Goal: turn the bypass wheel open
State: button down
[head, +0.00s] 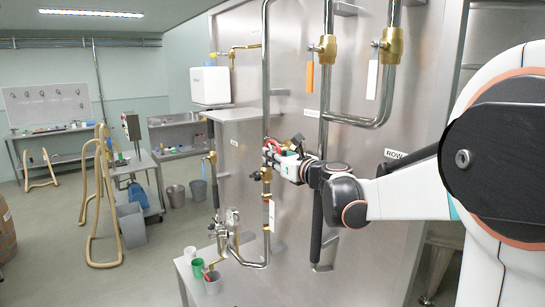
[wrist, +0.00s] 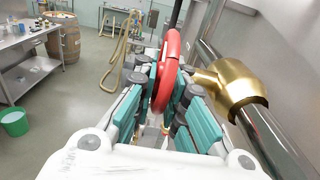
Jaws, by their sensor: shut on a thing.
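A red handwheel (wrist: 168,68) stands edge-on between the teal-padded fingers of my gripper (wrist: 163,100) in the wrist view. My gripper is shut on its rim. The wheel's stem runs to a brass valve body (wrist: 238,85) on a steel pipe at the right. In the head view my gripper (head: 272,153) reaches left to the vertical pipe in front of the steel vat wall, and only a little red of the wheel (head: 270,144) shows there. I cannot read any label naming this wheel, and its turned position cannot be told.
Brass valves with an orange tag (head: 310,78) and a white tag (head: 372,82) are on pipes above my arm. A pressure gauge (head: 232,216) and cups (head: 196,266) are below left. The floor at left is partly clear.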

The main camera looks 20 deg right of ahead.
jog(key=shift+r, duration=0.1)
jog(key=g+p, duration=0.3)
jog(key=shift+s+r+g+h, duration=0.2)
jog(key=shift+g+h, duration=0.1)
jog(key=shift+h, duration=0.1)
jog(key=shift+s+d+f+g+h+p, duration=0.15)
jog(key=shift+g+p, duration=0.4)
jog(key=shift+g, duration=0.35)
jog(key=shift+a+r+g+h+p, duration=0.15)
jog(key=shift+g+p, duration=0.4)
jog(key=shift+g, duration=0.35)
jog(key=shift+d+f, duration=0.1)
jog(key=shift+f, duration=0.05)
jog(key=c, duration=1.6)
grip_release()
jog(key=shift+c, duration=0.2)
